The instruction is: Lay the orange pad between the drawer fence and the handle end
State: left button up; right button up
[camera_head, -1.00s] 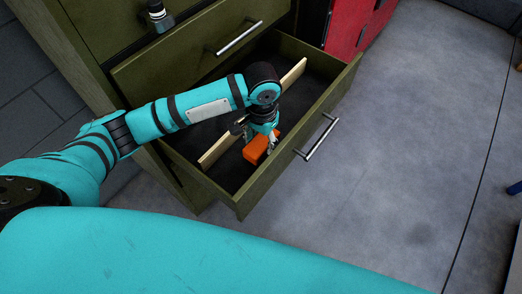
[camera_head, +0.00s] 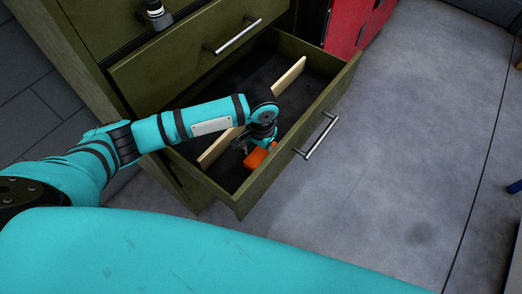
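The open drawer (camera_head: 283,181) is green with a dark floor. A pale wooden fence (camera_head: 290,76) stands across its inside. The orange pad (camera_head: 256,158) is inside the drawer, on the handle side of the fence, near the front panel. My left gripper (camera_head: 262,148) points down at the pad and appears shut on it; its fingers are largely hidden by the wrist. Whether the pad touches the drawer floor I cannot tell. The silver handle (camera_head: 317,137) is on the outside of the front panel. My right gripper is not in view.
Another green drawer (camera_head: 190,52) with a silver handle is above, behind the open one. A red cabinet (camera_head: 350,25) stands beside it. The grey floor (camera_head: 420,130) to the right is clear.

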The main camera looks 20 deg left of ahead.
aim_at(261, 152)
pick_arm(q)
jog(key=shift+o, duration=1)
notch_tip(261, 152, up, 12)
jog(key=shift+r+p, duration=0.2)
jog(key=shift+p, duration=0.15)
